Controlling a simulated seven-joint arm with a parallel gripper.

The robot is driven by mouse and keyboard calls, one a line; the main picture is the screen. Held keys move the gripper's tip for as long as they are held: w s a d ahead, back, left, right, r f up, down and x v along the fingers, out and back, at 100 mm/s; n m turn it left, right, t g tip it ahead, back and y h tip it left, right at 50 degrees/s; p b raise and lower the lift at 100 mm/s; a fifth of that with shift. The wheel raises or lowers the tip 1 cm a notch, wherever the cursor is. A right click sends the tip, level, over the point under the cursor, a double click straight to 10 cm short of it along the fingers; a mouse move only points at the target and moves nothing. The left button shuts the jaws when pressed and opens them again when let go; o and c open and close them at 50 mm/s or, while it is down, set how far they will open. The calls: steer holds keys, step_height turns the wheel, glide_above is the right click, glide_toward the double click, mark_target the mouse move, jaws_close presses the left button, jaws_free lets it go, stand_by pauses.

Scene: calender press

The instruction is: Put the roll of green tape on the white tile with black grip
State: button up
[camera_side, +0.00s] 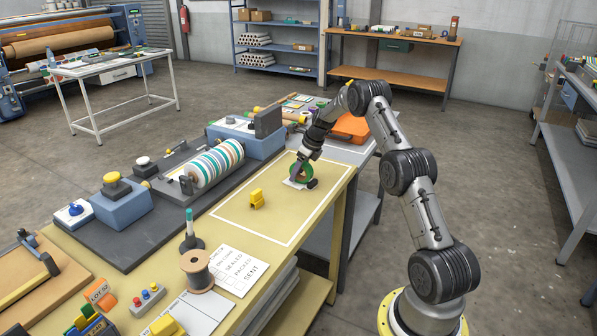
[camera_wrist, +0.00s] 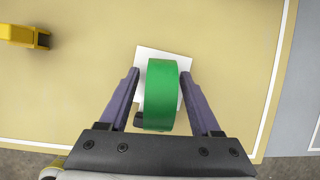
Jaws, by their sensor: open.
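The roll of green tape (camera_side: 307,171) stands on its edge over the white tile (camera_side: 290,184). In the wrist view the green roll (camera_wrist: 160,92) covers the middle of the white tile (camera_wrist: 148,55). The tile's black grip (camera_side: 312,184) shows beside the roll, and part of it shows in the wrist view (camera_wrist: 139,119). My gripper (camera_wrist: 160,74) is open, with one finger on each side of the roll and narrow gaps between. In the side view my gripper (camera_side: 299,168) is low at the roll. The roll's contact with the tile is hard to see.
A yellow block-like object (camera_side: 257,198) sits to the left inside the white-outlined area (camera_side: 270,220). The striped roller press (camera_side: 215,164) stands further left. The table's right edge is close by. The outlined area in front of the tile is clear.

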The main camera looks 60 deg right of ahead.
steer(key=v, duration=1.2)
steer(key=shift+w, duration=0.1)
steer(key=s+a+r+n, duration=0.3)
steer(key=a+r+n, duration=0.25)
steer(key=a, duration=0.35)
steer(key=s+a+r+n, duration=0.3)
steer(key=a+r+n, duration=0.2)
steer(key=a+n, duration=0.3)
steer(key=s+a+r+n, duration=0.3)
steer(key=a+r+n, duration=0.2)
steer(key=a, duration=0.6)
steer(key=s+a+f+n, duration=0.2)
steer(key=s+a+n, duration=0.3)
steer(key=s+n, duration=0.3)
steer(key=s+a+f+n+t, duration=0.1)
steer(key=s+a+f+n, duration=0.1)
steer(key=s+a+n, duration=0.4)
steer(key=s+n, duration=0.3)
steer(key=s, duration=0.2)
steer(key=shift+s, duration=0.2)
